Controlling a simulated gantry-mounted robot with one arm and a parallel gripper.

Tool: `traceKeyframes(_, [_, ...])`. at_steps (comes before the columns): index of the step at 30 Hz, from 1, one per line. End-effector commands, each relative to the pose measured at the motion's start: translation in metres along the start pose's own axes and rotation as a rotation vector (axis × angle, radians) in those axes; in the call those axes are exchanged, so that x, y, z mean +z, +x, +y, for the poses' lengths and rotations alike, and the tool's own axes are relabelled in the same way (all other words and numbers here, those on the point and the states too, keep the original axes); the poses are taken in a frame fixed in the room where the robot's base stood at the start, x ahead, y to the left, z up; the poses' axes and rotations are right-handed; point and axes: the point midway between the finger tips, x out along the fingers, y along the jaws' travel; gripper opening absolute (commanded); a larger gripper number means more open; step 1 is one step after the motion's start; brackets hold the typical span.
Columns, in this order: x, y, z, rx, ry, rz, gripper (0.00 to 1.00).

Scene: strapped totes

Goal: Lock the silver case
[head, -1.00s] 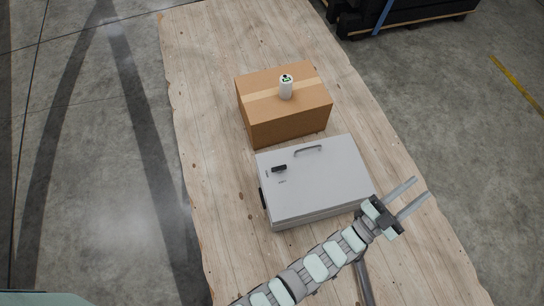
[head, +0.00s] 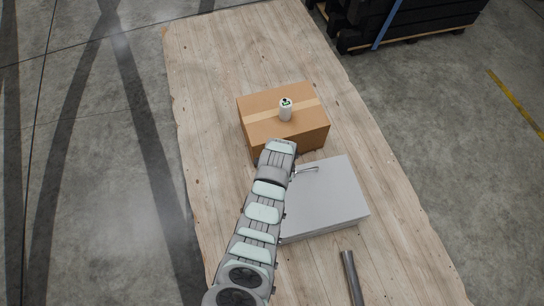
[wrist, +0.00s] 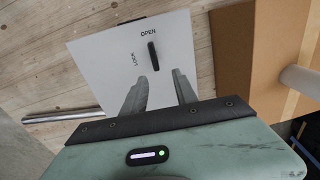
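In the wrist view the case top (wrist: 98,62) carries the words OPEN (wrist: 148,32) and LOCK (wrist: 134,60) and a black elongated lever (wrist: 153,56). The lever's upper end is by OPEN; LOCK is left of it. My gripper (wrist: 158,80) is open, its two fingers apart over the case just below the lever. I cannot tell whether they touch the case.
A taped cardboard box (head: 262,104) stands beyond the case, with a white can (head: 285,111) on top. It is close to my gripper in the wrist view. A grey bar (head: 351,278) is in front of the case. Wooden floor right of the case is clear.

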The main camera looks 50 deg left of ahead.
Motion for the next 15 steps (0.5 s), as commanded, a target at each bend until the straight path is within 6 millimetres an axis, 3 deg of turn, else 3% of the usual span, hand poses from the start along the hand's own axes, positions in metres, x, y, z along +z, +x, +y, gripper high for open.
traceKeyframes(5, [0.010,0.002,0.007,0.050,0.006,-0.025,0.35])
traceKeyframes(15, [0.011,0.051,0.009,0.046,0.006,-0.024,0.35])
